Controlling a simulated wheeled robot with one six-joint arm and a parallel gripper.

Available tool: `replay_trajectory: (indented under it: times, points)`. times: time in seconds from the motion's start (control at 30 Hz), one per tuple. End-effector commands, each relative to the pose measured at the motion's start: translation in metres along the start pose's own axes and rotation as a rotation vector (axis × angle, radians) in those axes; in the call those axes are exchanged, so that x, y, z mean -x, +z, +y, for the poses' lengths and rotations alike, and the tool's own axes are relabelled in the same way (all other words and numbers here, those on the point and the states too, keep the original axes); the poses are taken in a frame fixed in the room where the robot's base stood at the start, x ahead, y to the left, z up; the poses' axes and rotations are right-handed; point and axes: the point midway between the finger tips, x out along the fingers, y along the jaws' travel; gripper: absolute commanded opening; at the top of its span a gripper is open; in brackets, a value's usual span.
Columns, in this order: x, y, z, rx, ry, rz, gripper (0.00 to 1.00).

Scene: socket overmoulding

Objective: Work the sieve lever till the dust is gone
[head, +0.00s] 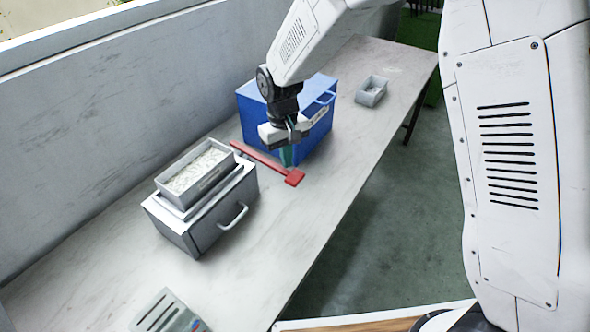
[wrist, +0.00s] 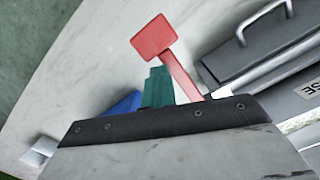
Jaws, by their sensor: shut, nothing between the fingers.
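The sieve (head: 200,170) is a grey tray of whitish granules on top of a grey box (head: 205,225) with a drawer handle. A red lever (head: 262,160) runs out from behind the sieve and ends in a square red paddle (head: 294,177). In the wrist view the paddle (wrist: 153,38) is just beyond my fingertips. My gripper (head: 288,155) is shut and empty, its teal fingers pointing down beside the lever, between it and the blue box. In the wrist view the fingers (wrist: 158,87) are beside the lever's shaft. I cannot tell whether they touch it.
A blue box (head: 318,125) with a handle stands close behind my gripper. A small grey tray (head: 371,91) with pale contents sits farther back. A grey slotted panel (head: 165,314) lies at the front. The table (head: 265,270) is clear along its right front, and a wall runs along the left.

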Motion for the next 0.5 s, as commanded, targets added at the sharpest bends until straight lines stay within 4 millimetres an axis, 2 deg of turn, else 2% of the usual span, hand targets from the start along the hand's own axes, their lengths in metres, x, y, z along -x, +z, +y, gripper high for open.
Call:
replay_trajectory:
  times: [0.1, 0.3, 0.5]
  points:
    - [0.022, -0.001, 0.0, 0.0, 0.0, 0.006, 0.0]
    - [0.054, -0.001, 0.0, 0.0, 0.0, 0.006, 0.0]
    - [0.067, -0.001, 0.0, 0.0, 0.0, 0.003, 0.0]
